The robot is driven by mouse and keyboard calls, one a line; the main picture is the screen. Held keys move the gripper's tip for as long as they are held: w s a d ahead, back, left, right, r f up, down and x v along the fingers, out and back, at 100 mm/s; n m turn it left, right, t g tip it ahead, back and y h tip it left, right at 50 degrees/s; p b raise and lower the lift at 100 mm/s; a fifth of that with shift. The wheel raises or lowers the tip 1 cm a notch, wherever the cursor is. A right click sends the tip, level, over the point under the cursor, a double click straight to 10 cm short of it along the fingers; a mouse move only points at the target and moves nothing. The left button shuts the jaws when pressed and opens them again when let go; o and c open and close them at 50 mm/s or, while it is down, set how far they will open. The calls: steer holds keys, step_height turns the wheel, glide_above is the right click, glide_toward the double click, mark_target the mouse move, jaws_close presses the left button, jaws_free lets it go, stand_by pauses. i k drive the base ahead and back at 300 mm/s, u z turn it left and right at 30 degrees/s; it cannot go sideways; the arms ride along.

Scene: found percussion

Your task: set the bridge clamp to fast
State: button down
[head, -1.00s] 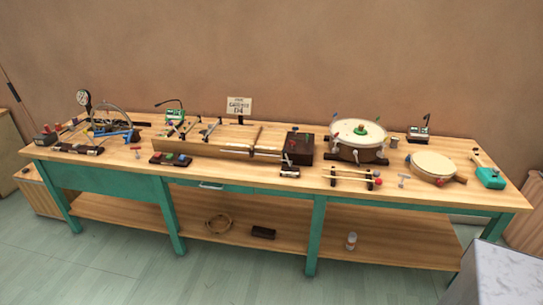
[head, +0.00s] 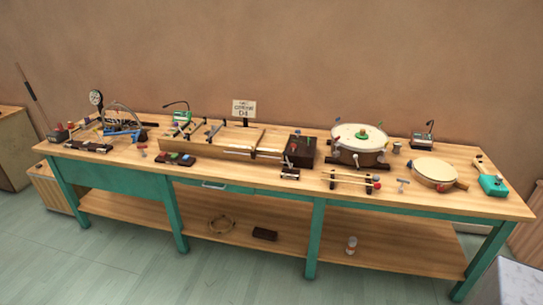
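A long wooden board (head: 212,144) lies on the workbench left of centre, with dark crosswise bars standing on it. A dark box (head: 301,160) with a red and a green knob or lever on top stands at its right end. A small dark block with a light label (head: 290,174) sits in front of that box. I cannot tell which of these parts is the bridge clamp, and any fast marking is too small to read. My gripper is not in view.
The green-legged workbench (head: 420,203) also carries a large drum (head: 344,157), a smaller round drum (head: 433,179), mallets (head: 352,178), a dark button panel (head: 175,159) and a sign (head: 243,108). Floor in front (head: 110,265) is clear. A grey block (head: 520,285) stands at lower right.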

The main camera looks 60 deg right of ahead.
mark_target(284, 154)
steer(key=z, duration=0.1)
steer(key=i, duration=0.95)
steer(key=u, duration=0.05)
